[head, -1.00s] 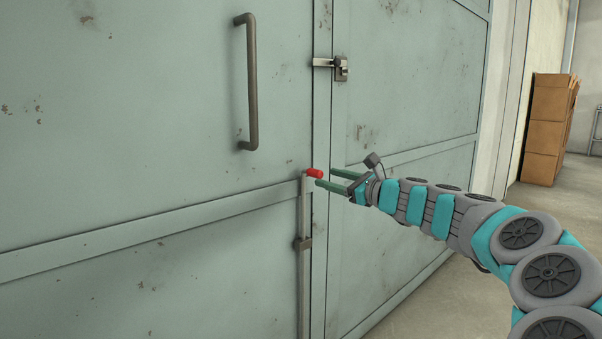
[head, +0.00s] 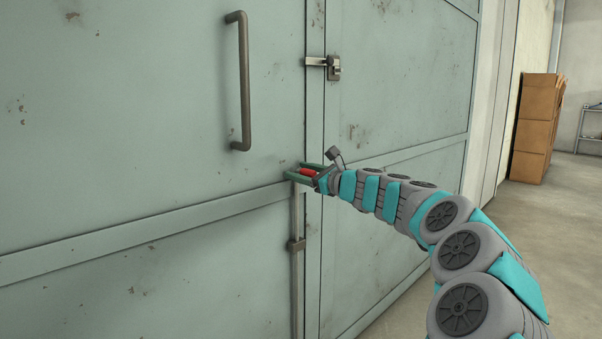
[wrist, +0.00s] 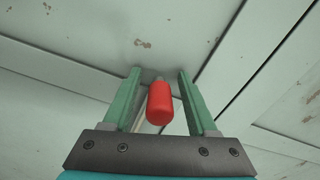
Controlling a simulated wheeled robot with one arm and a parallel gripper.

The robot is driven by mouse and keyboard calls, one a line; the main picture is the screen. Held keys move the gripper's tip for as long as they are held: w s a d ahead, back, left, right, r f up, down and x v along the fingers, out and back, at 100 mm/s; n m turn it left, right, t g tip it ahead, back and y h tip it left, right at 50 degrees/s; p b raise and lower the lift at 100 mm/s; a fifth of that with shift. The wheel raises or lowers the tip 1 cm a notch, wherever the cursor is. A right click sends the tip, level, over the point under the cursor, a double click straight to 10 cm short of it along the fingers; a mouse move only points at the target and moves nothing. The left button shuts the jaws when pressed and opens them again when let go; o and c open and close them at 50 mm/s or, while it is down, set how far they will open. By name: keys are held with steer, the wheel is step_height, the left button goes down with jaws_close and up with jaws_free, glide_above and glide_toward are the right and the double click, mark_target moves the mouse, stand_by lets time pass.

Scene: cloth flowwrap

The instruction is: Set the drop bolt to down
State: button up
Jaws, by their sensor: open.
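The drop bolt is a vertical metal rod (head: 297,215) on the left door leaf near the seam, with a red handle (head: 309,171) at its top. In the wrist view the red handle (wrist: 160,103) points out toward my palm. My gripper (head: 302,171) is open at the handle, with one green finger on each side of it. In the wrist view my gripper (wrist: 159,78) shows gaps between the handle and both fingers. The bolt's lower end is not clearly visible.
A long door handle (head: 241,80) is above left of the bolt. A latch (head: 325,64) spans the seam higher up. A guide bracket (head: 296,244) holds the rod. Brown boxes (head: 537,125) stand at the far right. The floor on the right is clear.

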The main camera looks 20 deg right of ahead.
jaws_close()
stand_by(0.5)
stand_by(0.9)
